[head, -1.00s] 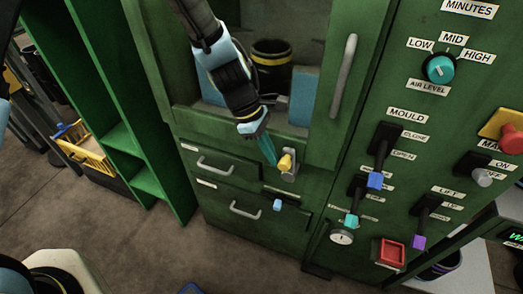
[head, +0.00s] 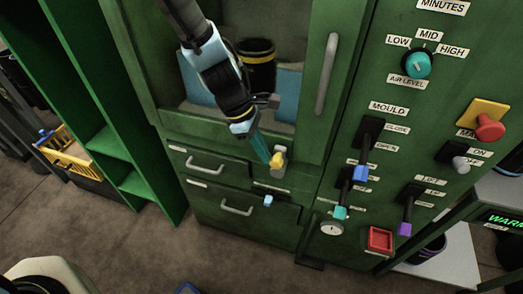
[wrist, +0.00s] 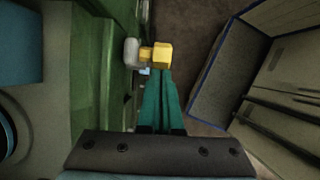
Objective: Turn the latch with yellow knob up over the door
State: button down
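The latch is a small grey bracket (head: 281,151) with a yellow knob (head: 277,161), on the green cabinet just below the windowed door (head: 318,110). In the wrist view the yellow knob (wrist: 158,54) sticks out to the right of the grey latch arm (wrist: 132,53). My gripper (head: 267,159) has teal fingers that reach down to the left side of the knob. In the wrist view the fingers of my gripper (wrist: 160,76) come together just below the knob, with nothing seen between them. I cannot tell whether the tips touch the knob.
A vertical door handle (head: 326,75) and a panel of levers, with a red button (head: 489,127), lie to the right. Drawers with handles (head: 236,210) are below. A green shelf (head: 110,145) and a yellow basket (head: 66,150) stand at left.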

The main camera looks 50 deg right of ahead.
jog(key=s, duration=0.1)
jog(key=s+d, duration=0.1)
jog(key=shift+s+r, duration=0.3)
jog(key=shift+r, duration=0.05)
jog(key=shift+w+a+r+p, duration=0.15)
jog(key=shift+w+p, duration=0.15)
jog(key=shift+w, duration=0.25)
jog(key=w+a+p, duration=0.2)
jog(key=w, duration=0.3)
jog(key=s+d+r+b, duration=0.2)
jog(key=s+r, duration=0.3)
jog(key=r, duration=0.3)
jog(key=shift+s+r+b, duration=0.15)
jog(key=shift+b, duration=0.55)
